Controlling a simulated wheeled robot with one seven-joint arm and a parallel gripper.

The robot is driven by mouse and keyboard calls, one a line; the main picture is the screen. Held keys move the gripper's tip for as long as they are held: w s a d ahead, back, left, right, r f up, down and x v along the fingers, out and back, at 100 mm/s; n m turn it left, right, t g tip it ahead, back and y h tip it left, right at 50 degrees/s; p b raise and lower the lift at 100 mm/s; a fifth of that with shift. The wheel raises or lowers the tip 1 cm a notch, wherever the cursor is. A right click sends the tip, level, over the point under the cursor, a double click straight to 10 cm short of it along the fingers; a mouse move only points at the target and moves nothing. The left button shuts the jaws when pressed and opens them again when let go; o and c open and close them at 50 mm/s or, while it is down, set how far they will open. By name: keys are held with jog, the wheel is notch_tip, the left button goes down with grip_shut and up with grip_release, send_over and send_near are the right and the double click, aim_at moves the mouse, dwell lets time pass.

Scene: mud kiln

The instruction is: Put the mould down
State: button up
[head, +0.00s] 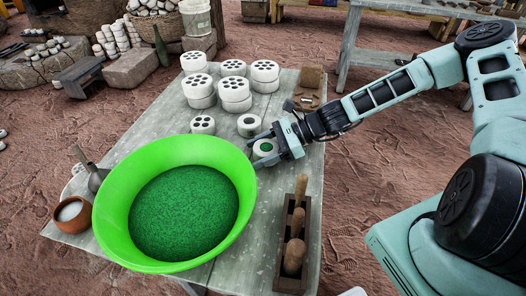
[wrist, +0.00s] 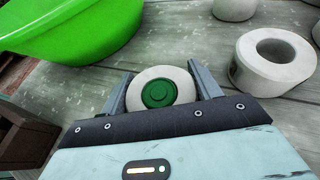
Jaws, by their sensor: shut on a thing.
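The mould (head: 265,148) is a small whitish round piece with a green centre. My gripper (head: 265,150) is shut on it, with one finger on each side. In the wrist view the mould (wrist: 160,88) sits between the two fingers (wrist: 160,92), its green face towards the camera. It is over the grey table (head: 285,100), beside the rim of the green basin. I cannot tell whether its underside touches the table top.
A large green basin (head: 118,205) of green grains stands left of my gripper. A hollow white ring (head: 249,125) is just behind, also in the wrist view (wrist: 276,62). Several stacked white moulds (head: 233,88) stand farther back. A wooden tool box (head: 283,250) is in front.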

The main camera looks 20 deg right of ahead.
notch_tip(320, 180, up, 9)
jog(key=shift+f+p, duration=0.2)
jog(key=shift+p, duration=0.45)
jog(key=m+t+h+b, duration=0.6)
jog(key=m+t+b, duration=0.3)
jog(key=m, duration=0.1)
send_over(302, 99)
notch_tip(302, 99, down, 2)
jog(key=shift+w+d+f, duration=0.1)
jog(key=shift+f+b, duration=0.65)
jog(key=shift+f, duration=1.65)
